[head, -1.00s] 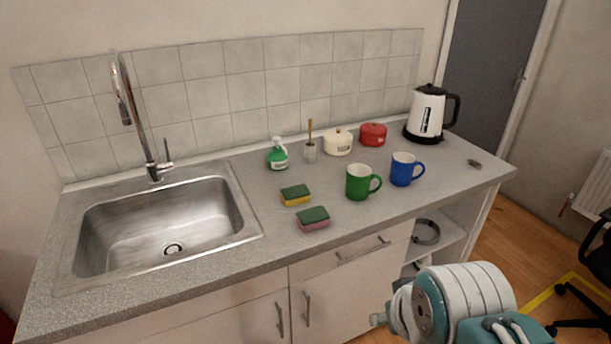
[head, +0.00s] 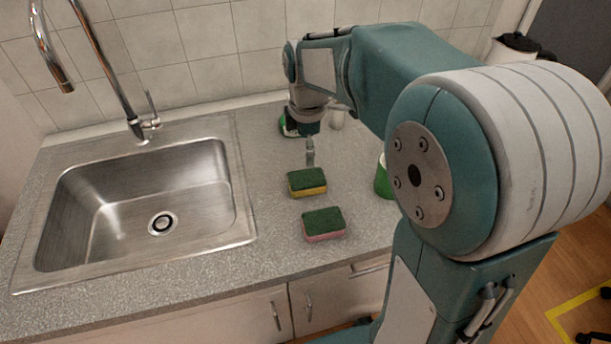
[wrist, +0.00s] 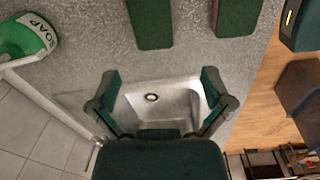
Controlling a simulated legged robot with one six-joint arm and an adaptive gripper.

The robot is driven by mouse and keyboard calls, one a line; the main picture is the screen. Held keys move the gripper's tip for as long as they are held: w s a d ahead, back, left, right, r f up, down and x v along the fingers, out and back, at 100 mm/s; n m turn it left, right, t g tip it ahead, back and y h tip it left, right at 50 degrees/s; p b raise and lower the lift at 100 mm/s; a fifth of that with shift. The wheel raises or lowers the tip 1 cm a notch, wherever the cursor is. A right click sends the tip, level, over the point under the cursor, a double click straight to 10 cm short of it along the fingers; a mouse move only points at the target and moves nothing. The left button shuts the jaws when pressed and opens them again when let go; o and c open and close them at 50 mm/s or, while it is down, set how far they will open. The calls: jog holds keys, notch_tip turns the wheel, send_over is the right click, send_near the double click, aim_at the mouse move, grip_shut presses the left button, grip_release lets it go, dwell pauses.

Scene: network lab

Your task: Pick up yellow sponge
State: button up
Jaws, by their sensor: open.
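The yellow sponge (head: 307,185) lies on the grey counter right of the sink, its dark green scouring side up. In the wrist view the sponge (wrist: 150,22) is cut by the top edge and only its green face shows. My gripper (head: 310,155) points down above the counter, just behind the yellow sponge. In the wrist view my gripper (wrist: 160,83) has its two fingers spread wide, with nothing between them. The sponge is beyond the fingertips, apart from them.
A pink sponge (head: 323,226) with a green top lies nearer the counter's front edge; it also shows in the wrist view (wrist: 242,22). A green soap bottle (wrist: 22,38) stands behind, by the tiles. A green mug (head: 382,182) is partly hidden by my arm. The sink (head: 140,200) is left.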

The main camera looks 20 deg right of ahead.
jog(key=shift+w+a+f+n, duration=0.15)
jog(key=shift+w+f+n, duration=0.35)
jog(key=shift+w+f, duration=0.15)
send_over(306, 177)
jog(key=f, duration=0.5)
jog(key=shift+s+a, duration=0.15)
jog(key=shift+s, duration=0.05)
jog(key=shift+w+f, duration=0.15)
jog(key=shift+f, duration=2.55)
jog(key=c, duration=0.5)
